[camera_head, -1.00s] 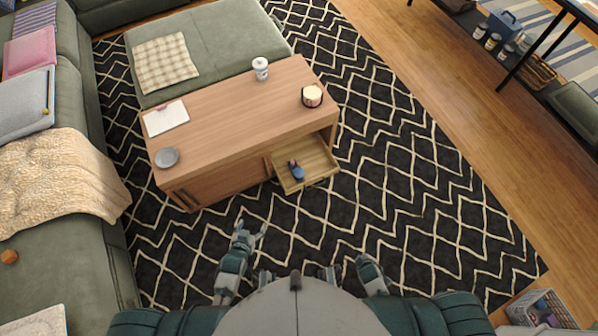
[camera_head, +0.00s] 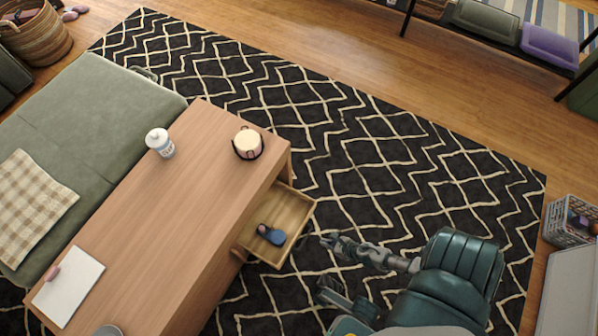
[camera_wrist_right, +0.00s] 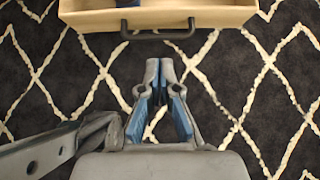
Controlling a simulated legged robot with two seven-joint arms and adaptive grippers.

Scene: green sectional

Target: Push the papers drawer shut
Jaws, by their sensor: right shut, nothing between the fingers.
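The papers drawer (camera_head: 302,197) stands pulled out of the end of the wooden coffee table (camera_head: 190,215). A dark blue item (camera_head: 271,234) lies inside it. In the right wrist view the drawer's wooden front (camera_wrist_right: 205,17) crosses the top, with a dark bar handle (camera_wrist_right: 160,36). My right gripper (camera_head: 328,240) is beside the drawer front in the head view. In the right wrist view the right gripper (camera_wrist_right: 160,65) is shut and empty, its tips a little short of the handle with rug showing between.
On the tabletop are a white lidded cup (camera_head: 160,143), a candle-like jar (camera_head: 248,144) and a sheet of paper (camera_head: 68,287). A green ottoman (camera_head: 85,140) stands beside the table. Open patterned rug (camera_head: 400,170) lies right of the drawer. A grey crate (camera_head: 568,222) stands at far right.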

